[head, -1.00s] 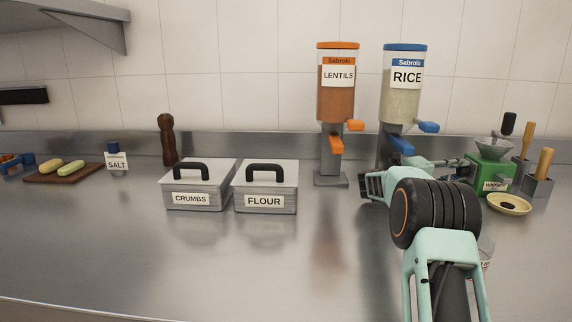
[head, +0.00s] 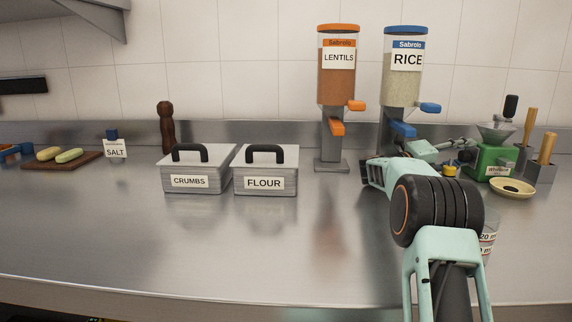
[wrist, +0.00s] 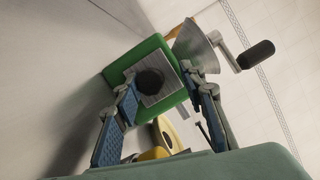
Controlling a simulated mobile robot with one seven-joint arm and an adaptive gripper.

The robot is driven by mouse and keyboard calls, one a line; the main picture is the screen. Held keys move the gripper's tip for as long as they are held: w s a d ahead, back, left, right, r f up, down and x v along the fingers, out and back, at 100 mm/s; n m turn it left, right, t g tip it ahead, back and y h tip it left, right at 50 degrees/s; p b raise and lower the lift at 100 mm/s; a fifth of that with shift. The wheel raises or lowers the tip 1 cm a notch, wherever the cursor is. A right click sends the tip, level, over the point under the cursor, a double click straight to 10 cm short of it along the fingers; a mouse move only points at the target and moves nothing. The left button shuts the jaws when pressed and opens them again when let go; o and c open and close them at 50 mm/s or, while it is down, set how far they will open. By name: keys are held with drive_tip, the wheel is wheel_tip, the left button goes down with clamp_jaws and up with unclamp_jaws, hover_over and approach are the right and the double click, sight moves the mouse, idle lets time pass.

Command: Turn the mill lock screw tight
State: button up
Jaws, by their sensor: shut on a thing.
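The green mill (head: 490,160) stands at the right of the counter, with a metal hopper and a black-handled crank on top. In the wrist view the mill (wrist: 160,54) faces me, tilted by the camera's roll. A square grey piece with a dark round centre, which I take to be the lock screw (wrist: 153,83), sits on its side. My gripper (wrist: 158,84) has its blue-padded fingers on either side of this piece and is shut on it. In the head view my gripper (head: 458,147) reaches the mill's left side, and the screw is hidden there.
A cream bowl (head: 512,188) sits in front of the mill. A small yellow thing (head: 450,171) is beneath my gripper. A measuring cup (head: 489,238) stands partly behind my arm. Lentil (head: 337,90) and rice (head: 404,85) dispensers stand behind. The counter's front middle is clear.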

drive_tip(key=shift+w+f, duration=0.15)
drive_tip(key=shift+f, duration=0.2)
